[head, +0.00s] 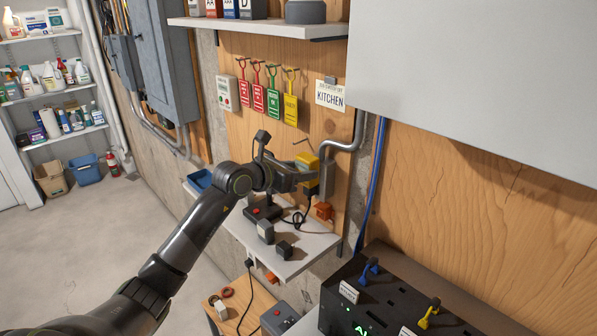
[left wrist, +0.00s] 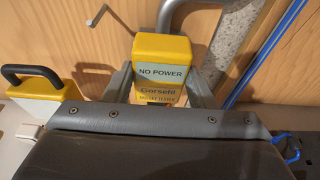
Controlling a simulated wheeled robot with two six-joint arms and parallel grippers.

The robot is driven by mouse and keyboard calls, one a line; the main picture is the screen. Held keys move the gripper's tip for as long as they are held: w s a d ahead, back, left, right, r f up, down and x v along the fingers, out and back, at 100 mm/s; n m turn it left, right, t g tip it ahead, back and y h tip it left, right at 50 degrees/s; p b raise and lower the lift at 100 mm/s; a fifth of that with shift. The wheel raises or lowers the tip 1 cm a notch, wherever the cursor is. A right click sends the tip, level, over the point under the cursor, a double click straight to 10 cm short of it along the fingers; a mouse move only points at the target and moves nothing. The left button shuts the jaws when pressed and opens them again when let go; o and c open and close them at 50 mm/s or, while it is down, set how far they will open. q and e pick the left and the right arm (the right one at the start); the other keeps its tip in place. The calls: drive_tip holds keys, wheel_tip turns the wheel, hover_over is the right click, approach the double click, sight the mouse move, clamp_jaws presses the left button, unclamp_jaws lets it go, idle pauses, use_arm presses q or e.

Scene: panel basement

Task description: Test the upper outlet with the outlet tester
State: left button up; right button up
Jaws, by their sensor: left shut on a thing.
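My left gripper (head: 306,178) reaches in from the left and is shut on the yellow outlet tester (head: 309,163), close to the plywood wall above the small shelf. In the left wrist view the tester (left wrist: 162,62) stands upright between the two fingers, and its display reads "NO POWER". The tester and fingers cover what lies behind them, so I cannot tell whether it is plugged in. A grey fitting (head: 327,180) at the end of the conduit is just right of the tester; the upper outlet's face is not clearly visible. My right gripper is out of view.
The small shelf (head: 310,243) below holds dark devices and a cable. An orange piece (head: 323,211) is on the wall below the tester. Colored tags (head: 290,105) and a KITCHEN sign (head: 330,95) hang above. A black unit (head: 385,300) stands at lower right.

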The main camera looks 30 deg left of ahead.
use_arm(q)
drive_tip(key=shift+w+d, duration=0.2)
drive_tip(key=shift+w, duration=0.15)
idle(0.7)
drive_tip(key=shift+w+b, duration=0.15)
drive_tip(key=shift+b, duration=0.5)
idle(1.2)
drive_tip(key=o, duration=1.2)
drive_tip(key=shift+s+a+r+b, duration=0.1)
drive_tip(key=shift+s+a+b, duration=0.1)
drive_tip(key=shift+s+b, duration=0.2)
drive_tip(key=shift+b+v, duration=3.65)
drive_tip(key=shift+v, duration=4.55)
